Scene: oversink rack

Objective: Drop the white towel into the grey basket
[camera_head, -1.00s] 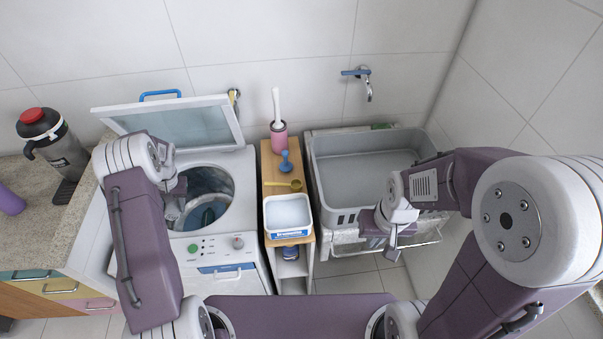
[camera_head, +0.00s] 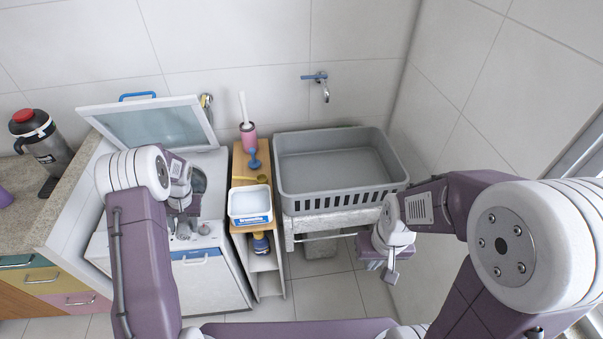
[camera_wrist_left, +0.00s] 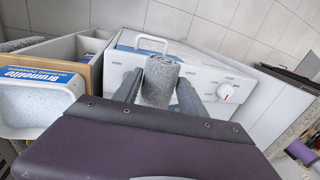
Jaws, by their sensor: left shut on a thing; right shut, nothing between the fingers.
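My left gripper (camera_head: 184,232) is shut on a rolled, speckled grey-white cloth, which I take to be the towel (camera_wrist_left: 160,82). In the left wrist view the towel sits between the two fingers. They are above the front of the washing machine (camera_head: 212,275), near its control panel. The grey basket (camera_head: 335,172) stands at the right, on the sink, open at the top with slots along its front wall. It looks empty. My right gripper (camera_head: 384,268) is shut and empty, in front of the basket's right end and lower than its rim.
A narrow wooden shelf (camera_head: 241,160) stands between the washer and the basket. It carries a white tub (camera_head: 250,205), a yellow scoop, a blue item and a pink brush holder (camera_head: 249,135). The washer's lid (camera_head: 150,125) stands open. A tap (camera_head: 322,85) is above the basket.

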